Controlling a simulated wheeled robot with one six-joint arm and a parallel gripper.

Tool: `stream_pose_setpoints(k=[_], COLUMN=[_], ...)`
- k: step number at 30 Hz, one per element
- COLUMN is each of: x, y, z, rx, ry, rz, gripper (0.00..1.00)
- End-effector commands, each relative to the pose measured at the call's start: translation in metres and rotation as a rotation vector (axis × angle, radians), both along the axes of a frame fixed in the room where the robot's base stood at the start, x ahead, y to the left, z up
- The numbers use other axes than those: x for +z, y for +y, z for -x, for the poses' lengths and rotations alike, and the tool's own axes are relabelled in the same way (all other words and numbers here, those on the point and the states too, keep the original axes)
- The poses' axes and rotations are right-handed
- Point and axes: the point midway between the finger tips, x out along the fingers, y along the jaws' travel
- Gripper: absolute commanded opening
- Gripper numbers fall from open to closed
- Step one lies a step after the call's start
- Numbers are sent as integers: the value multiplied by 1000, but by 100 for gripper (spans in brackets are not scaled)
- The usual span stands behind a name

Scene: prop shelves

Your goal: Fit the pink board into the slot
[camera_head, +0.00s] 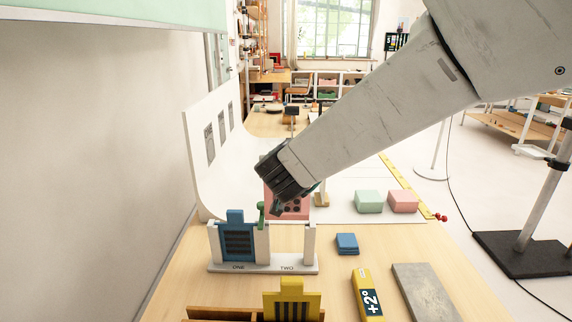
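The pink board (298,210), with dark round holes, is upright behind and beside my gripper (279,208), which hides its left and upper part. My fingertips are mostly hidden, so I cannot tell whether they hold the board. The white slot stand (262,265) is in front, on the wooden table, marked ONE and TWO. A blue board (238,240) with dark bars stands in slot ONE. The gap at slot TWO, between the middle post and the right post (309,243), looks empty.
A yellow board (293,300) stands at a wooden holder (222,314) at the front. Green (369,202) and pink (403,202) blocks sit on the white sweep behind.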

Motion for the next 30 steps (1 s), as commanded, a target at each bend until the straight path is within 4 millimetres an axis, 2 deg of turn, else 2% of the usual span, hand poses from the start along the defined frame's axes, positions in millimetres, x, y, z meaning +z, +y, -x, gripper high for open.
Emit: stream_pose_setpoints(k=[23, 30], x=[0, -8], y=[0, 0], z=[1, 1], rx=[0, 0], ry=[0, 1], rz=[0, 2], gripper=[3, 3])
